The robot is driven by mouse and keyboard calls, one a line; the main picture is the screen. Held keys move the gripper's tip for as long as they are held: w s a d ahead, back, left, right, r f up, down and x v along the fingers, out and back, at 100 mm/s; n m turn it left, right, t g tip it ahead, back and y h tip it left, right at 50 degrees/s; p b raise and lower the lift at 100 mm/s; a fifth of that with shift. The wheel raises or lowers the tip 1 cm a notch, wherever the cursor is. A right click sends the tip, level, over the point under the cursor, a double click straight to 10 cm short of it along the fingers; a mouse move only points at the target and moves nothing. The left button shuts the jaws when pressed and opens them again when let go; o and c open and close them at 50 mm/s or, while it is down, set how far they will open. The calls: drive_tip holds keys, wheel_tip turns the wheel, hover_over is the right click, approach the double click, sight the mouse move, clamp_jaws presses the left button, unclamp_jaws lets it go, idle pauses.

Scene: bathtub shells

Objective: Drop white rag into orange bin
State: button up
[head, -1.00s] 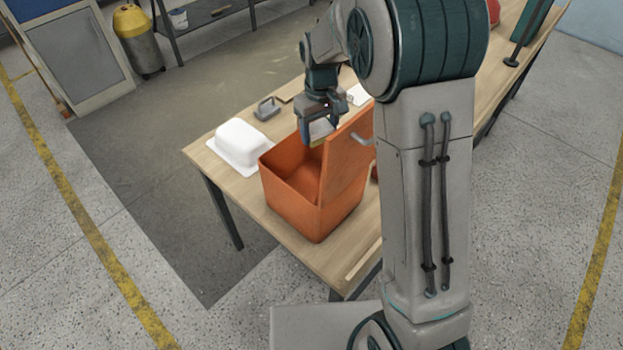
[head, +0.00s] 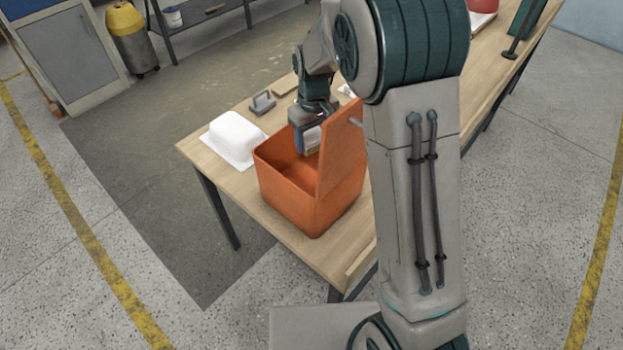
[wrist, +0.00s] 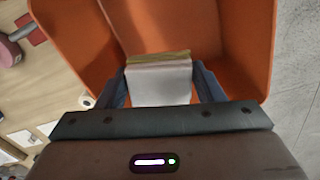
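The orange bin (head: 282,199) stands on the wooden bench, open at the top, with its lid (head: 340,160) raised on the right side. My gripper (head: 306,147) points down at the bin's opening, by the raised lid. It is shut on a pale, block-like piece, apparently the white rag (wrist: 160,84), with an olive-yellow strip along its end. In the wrist view, the blue fingers sit on both sides of the rag, and the bin's orange walls (wrist: 242,45) surround it. The bin's floor is partly hidden by the lid and my gripper.
A white moulded shell (head: 235,138) lies left of the bin on the bench (head: 222,178). A grey handled tool (head: 262,103) lies behind it. The raised lid stands close to my gripper. A yellow-topped canister (head: 128,32) stands on the floor at the back left.

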drive_tip(key=o, duration=0.5)
drive_tip(key=shift+r, duration=0.15)
wheel_tip(320, 180, up, 14)
drive_tip(key=shift+f+b, duration=0.2)
drive_tip(key=shift+b, duration=0.7)
